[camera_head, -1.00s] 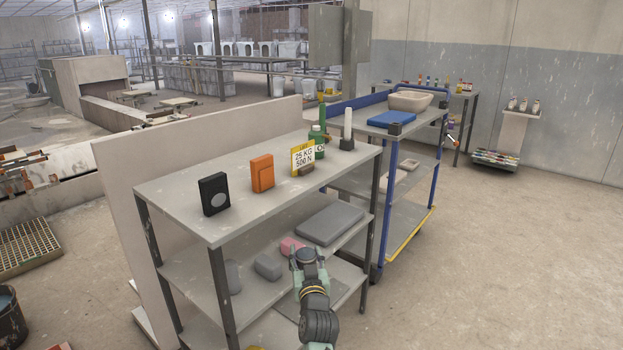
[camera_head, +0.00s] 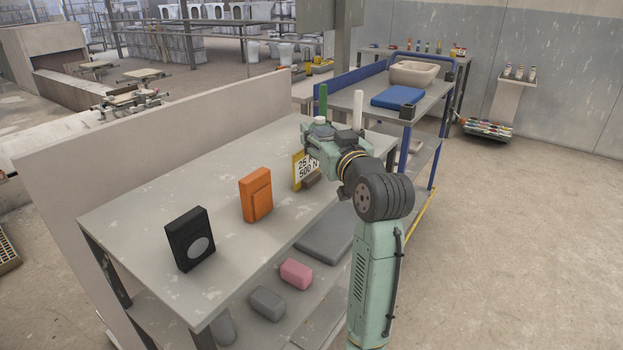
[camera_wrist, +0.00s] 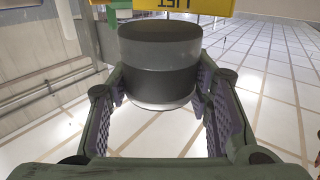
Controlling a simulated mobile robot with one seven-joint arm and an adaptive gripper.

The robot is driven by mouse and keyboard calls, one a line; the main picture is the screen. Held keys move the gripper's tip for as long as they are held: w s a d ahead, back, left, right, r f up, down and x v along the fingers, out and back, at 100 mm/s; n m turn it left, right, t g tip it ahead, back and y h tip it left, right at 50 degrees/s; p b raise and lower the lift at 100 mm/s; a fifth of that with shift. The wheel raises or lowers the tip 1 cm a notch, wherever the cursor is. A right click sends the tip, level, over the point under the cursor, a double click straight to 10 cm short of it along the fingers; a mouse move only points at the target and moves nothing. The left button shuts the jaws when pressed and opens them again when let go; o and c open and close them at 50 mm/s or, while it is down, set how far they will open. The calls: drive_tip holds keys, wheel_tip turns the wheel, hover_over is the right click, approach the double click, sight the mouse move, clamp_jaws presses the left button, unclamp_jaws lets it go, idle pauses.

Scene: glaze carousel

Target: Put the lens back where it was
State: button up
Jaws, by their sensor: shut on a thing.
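The lens, a dark grey cylinder with a pale rim at one end (camera_wrist: 157,65), sits between my gripper's two fingers in the wrist view. My gripper (camera_wrist: 160,103) is shut on its sides. In the head view my gripper (camera_head: 322,142) is over the far right part of the rack's top shelf (camera_head: 165,185), beside the yellow-and-white load sign (camera_head: 299,170). It hides part of that sign. Part of the yellow sign (camera_wrist: 183,5) also shows, upside down, at the top of the wrist view. Whether the lens touches the shelf cannot be told.
An orange box (camera_head: 255,195) and a black box with a grey disc (camera_head: 189,240) stand on the top shelf. A white rod (camera_head: 358,106) and a green rod (camera_head: 323,101) rise behind my gripper. Pink (camera_head: 296,273) and grey (camera_head: 267,301) blocks lie below. A blue-framed cart stands behind.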

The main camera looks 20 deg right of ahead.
drive_tip(key=shift+w+r, duration=0.1)
drive_tip(key=shift+w, duration=0.1)
drive_tip(key=shift+s+r, duration=0.1)
drive_tip(key=shift+s, duration=0.05)
wheel_tip(320, 180, down, 9)
drive_tip(key=shift+f+p, duration=0.1)
drive_tip(key=shift+p, duration=0.85)
drive_tip(key=shift+f, duration=0.25)
drive_tip(key=shift+f+b, duration=0.35)
drive_tip(key=o, duration=1.3)
drive_tip(key=shift+r, duration=0.1)
